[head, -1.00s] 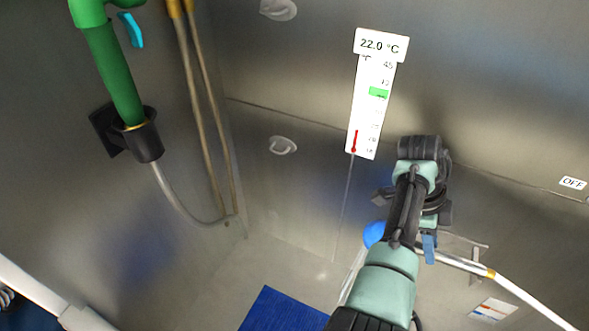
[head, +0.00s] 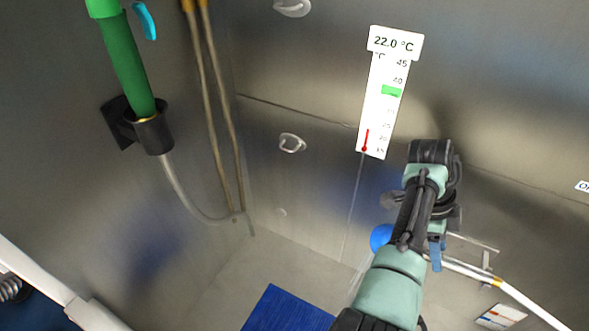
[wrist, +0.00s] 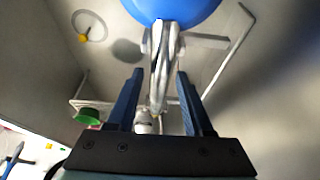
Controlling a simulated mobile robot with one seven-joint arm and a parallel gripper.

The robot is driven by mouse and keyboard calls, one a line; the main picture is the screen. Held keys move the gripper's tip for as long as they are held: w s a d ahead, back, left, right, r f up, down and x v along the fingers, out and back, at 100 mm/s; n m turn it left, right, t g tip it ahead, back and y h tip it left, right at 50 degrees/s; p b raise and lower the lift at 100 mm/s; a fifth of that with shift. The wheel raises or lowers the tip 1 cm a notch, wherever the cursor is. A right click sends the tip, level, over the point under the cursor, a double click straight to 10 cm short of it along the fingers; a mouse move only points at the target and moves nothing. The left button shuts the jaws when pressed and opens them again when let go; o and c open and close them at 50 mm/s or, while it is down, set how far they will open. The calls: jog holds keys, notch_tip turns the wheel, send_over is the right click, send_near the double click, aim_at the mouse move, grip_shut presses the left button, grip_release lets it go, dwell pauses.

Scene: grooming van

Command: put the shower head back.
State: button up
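A green-handled shower head (head: 130,65) with a cyan lever stands tilted in a black wall holder (head: 152,132) on the left wall in the head view. A grey hose leaves the holder's underside. My gripper (head: 400,200) is far to the right, well apart from it. In the wrist view my gripper's two dark blue fingers (wrist: 160,95) stand apart. A silvery, shiny piece (wrist: 165,45) runs between them below a blue round thing (wrist: 172,8). Gaps show on both sides, and I see no contact. The blue thing also shows beside my gripper in the head view (head: 381,238).
A thermometer panel (head: 384,95) reading 22.0 °C hangs on the back wall. Two brass pipes (head: 212,110) run down near the corner. A white tube (head: 525,300) with a brass-coloured collar and a thin rail lie at lower right. A blue mat (head: 285,312) is on the floor.

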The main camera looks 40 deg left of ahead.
jog(key=shift+o, duration=0.8)
jog(key=v, duration=1.3)
jog(key=shift+s+f, duration=0.1)
